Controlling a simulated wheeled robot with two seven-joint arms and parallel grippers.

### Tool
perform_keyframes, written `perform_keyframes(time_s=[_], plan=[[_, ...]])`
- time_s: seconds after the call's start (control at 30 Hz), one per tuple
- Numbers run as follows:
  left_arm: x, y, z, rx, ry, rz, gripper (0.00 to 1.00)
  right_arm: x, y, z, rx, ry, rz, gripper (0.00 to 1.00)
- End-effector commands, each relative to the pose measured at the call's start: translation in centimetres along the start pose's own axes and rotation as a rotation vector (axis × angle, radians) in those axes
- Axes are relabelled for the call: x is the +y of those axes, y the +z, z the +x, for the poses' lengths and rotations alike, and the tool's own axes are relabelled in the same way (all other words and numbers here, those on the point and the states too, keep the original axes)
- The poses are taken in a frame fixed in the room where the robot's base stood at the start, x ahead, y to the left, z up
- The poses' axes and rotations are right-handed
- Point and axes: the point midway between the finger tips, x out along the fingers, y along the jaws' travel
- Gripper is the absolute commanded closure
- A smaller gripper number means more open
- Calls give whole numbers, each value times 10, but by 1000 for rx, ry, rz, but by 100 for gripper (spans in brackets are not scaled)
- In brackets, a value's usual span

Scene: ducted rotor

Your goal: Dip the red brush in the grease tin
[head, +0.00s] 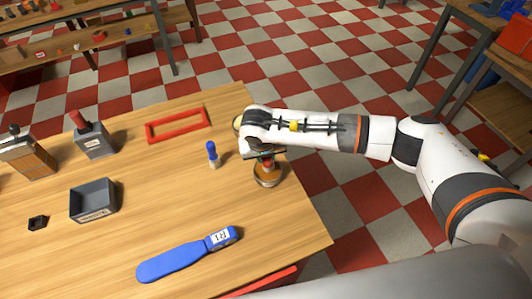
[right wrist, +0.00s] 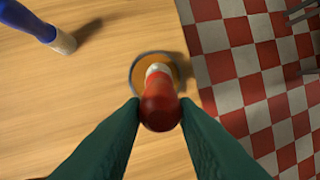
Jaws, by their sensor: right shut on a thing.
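My right gripper (right wrist: 160,114) is shut on the red brush (right wrist: 161,108), gripping its red handle from above. The brush's pale lower part shows below the handle, over the round grease tin (right wrist: 138,74) with orange-brown grease. In the head view the right gripper (head: 266,156) is above the tin (head: 267,180) near the table's right edge, with a bit of the red brush (head: 267,164) between them. The brush stands about upright; its tip is hidden, so I cannot tell how deep it reaches. My left gripper is not in view.
A blue brush (head: 212,154) stands left of the tin; it also shows in the wrist view (right wrist: 38,27). A red frame (head: 178,125), a grey box (head: 93,201), a grey container (head: 92,139) and a blue paddle-shaped tool (head: 176,261) lie farther off. The table's right edge is close.

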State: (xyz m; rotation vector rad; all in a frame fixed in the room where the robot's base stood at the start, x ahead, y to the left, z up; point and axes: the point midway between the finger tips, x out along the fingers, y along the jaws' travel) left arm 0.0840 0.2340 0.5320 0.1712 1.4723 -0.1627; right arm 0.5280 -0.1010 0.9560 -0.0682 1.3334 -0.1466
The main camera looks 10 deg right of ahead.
Motion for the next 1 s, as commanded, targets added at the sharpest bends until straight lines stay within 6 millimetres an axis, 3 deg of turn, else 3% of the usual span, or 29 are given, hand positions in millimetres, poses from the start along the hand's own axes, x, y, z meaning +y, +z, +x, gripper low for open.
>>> perform_keyframes(time_s=[1.0], plan=[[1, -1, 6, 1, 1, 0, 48, 1, -1, 5, -1, 0, 0, 100]])
